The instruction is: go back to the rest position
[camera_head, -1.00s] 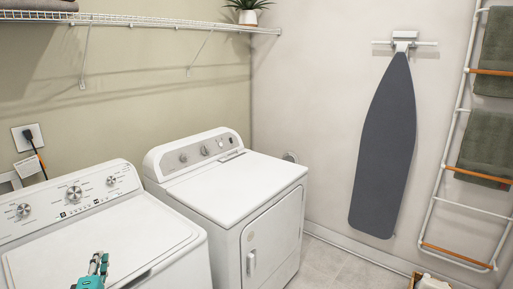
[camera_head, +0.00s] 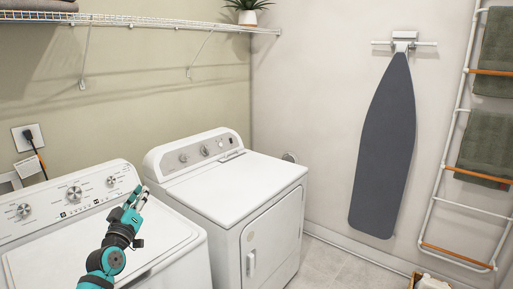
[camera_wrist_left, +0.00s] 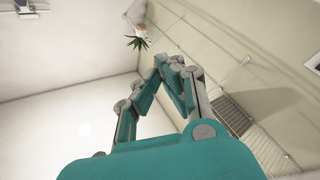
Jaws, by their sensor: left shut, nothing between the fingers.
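My left gripper (camera_head: 139,193) is raised in front of the washer, its teal arm coming up from the bottom left. It points up and slightly right, shut and empty, with its tips apart from everything I can see. In the left wrist view the gripper (camera_wrist_left: 160,65) shows its fingers meeting with nothing between them. My right gripper is not in view.
The white washer (camera_head: 50,262) is behind my left arm, and the white dryer (camera_head: 235,185) stands to its right. A wire shelf (camera_head: 150,20) with a potted plant (camera_head: 248,10) is above. An ironing board (camera_head: 385,150) and a ladder rack (camera_head: 455,130) with green towels (camera_head: 487,145) are at right.

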